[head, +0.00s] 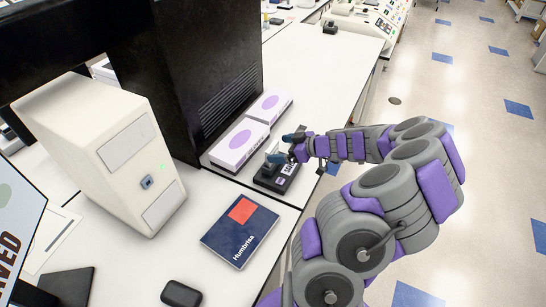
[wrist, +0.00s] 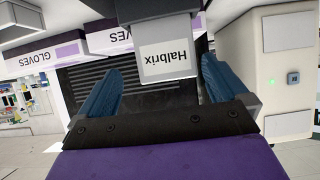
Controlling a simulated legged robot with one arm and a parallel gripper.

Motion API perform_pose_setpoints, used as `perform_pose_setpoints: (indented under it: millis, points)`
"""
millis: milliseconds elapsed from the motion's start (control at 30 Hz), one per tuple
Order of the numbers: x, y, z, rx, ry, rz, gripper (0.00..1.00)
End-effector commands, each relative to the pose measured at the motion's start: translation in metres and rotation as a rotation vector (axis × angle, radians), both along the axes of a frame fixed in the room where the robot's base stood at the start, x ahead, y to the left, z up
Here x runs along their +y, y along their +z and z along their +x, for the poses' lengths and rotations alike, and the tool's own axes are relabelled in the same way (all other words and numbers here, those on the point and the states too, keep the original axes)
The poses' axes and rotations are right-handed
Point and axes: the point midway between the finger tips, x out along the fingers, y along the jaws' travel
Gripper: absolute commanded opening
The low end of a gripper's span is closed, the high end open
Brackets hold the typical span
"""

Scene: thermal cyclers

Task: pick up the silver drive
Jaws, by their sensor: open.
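The silver drive (wrist: 166,66) shows in the wrist view as a pale block with a "Halbrix" label, joined at its top edge in the picture to a dark dock (wrist: 155,8). In the head view the dark dock (head: 268,182) lies on the bench, and the drive (head: 273,159) is small and partly hidden by my fingers. My gripper (head: 285,147) is open at the dock. In the wrist view its blue fingers (wrist: 162,84) stand on either side of the drive, with gaps showing on both sides.
Two glove boxes (head: 238,146) lie just behind the dock, beside a tall black machine (head: 205,80). A cream machine (head: 105,150) stands at the left. A dark blue Humbrix book (head: 238,232) and a black case (head: 181,294) lie in front. The aisle floor (head: 440,90) is clear.

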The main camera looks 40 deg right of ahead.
Motion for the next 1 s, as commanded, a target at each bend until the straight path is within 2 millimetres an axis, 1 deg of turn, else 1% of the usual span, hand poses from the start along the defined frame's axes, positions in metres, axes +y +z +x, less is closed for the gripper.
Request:
perform_pose_setpoints:
  millis: [167,267,400,533,633,833,867,1000]
  points:
    - [0.008,-0.004,0.008,0.000,0.004,-0.001,1.00]
    - [0.012,-0.012,0.014,0.001,0.005,0.000,1.00]
    - [0.017,-0.028,0.030,0.005,0.005,0.001,1.00]
    - [0.019,-0.033,0.042,0.001,0.003,0.000,1.00]
    - [0.020,-0.034,0.045,0.000,0.002,0.000,1.00]
    - [0.021,-0.034,0.046,0.000,0.001,0.000,1.00]
    - [0.021,-0.034,0.045,0.000,0.001,0.000,0.98]
    - [0.023,-0.034,0.045,0.000,0.002,-0.002,0.85]
